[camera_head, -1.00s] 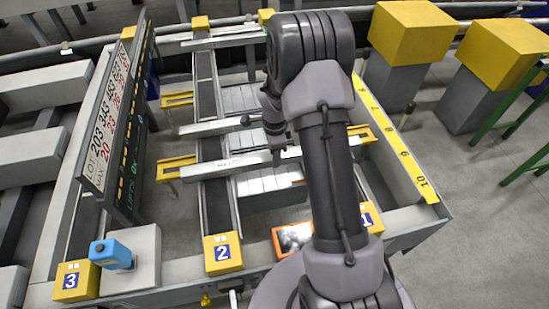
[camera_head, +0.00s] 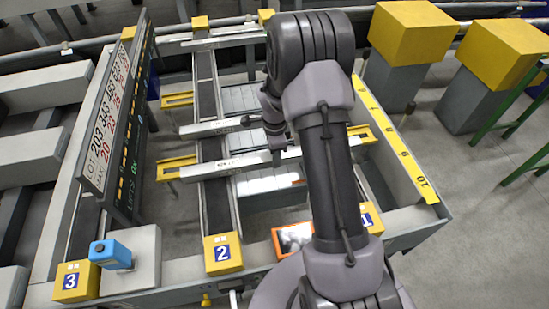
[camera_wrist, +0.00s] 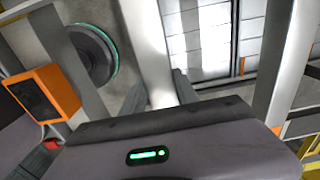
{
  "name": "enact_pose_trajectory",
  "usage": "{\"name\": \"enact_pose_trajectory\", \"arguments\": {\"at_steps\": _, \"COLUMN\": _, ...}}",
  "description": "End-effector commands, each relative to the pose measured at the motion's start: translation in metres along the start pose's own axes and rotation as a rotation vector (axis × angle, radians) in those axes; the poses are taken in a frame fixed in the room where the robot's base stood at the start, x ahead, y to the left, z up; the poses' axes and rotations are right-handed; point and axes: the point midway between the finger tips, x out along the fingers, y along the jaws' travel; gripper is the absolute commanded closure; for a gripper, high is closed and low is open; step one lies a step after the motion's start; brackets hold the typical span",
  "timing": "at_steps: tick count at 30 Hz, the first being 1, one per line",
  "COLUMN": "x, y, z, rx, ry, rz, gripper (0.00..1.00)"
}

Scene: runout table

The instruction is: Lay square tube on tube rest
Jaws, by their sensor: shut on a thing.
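A pale square tube (camera_head: 228,163) with dark lettering lies across the dark chain rails in the head view, its left part near a yellow bracket (camera_head: 176,168). My gripper (camera_head: 277,150) is at the right part of this tube, partly hidden by my arm. In the wrist view, my gripper (camera_wrist: 158,97) is shut on the tube (camera_wrist: 155,45), with one dark finger on each side. I cannot tell whether the tube touches the rails. Yellow brackets that may be the tube rest stand at the left and right (camera_head: 362,132).
A second pale tube (camera_head: 205,127) lies just behind. An orange-framed screen (camera_head: 293,238) and numbered yellow blocks (camera_head: 222,253) line the front edge. A tall display board (camera_head: 117,110) stands at the left. A yellow numbered scale (camera_head: 397,145) runs along the right.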

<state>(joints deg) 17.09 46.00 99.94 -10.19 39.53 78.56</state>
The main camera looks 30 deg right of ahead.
Motion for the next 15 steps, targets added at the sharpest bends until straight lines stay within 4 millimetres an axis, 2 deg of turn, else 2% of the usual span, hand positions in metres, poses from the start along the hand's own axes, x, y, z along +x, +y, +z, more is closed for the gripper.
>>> {"name": "enact_pose_trajectory", "arguments": {"at_steps": 8, "x": -0.008, "y": 0.000, "z": 0.000, "rx": 0.000, "ry": 0.000, "rz": -0.001, "gripper": 1.00}}
{"name": "enact_pose_trajectory", "arguments": {"at_steps": 15, "x": -0.039, "y": -0.001, "z": 0.000, "rx": 0.001, "ry": 0.000, "rz": -0.002, "gripper": 1.00}}
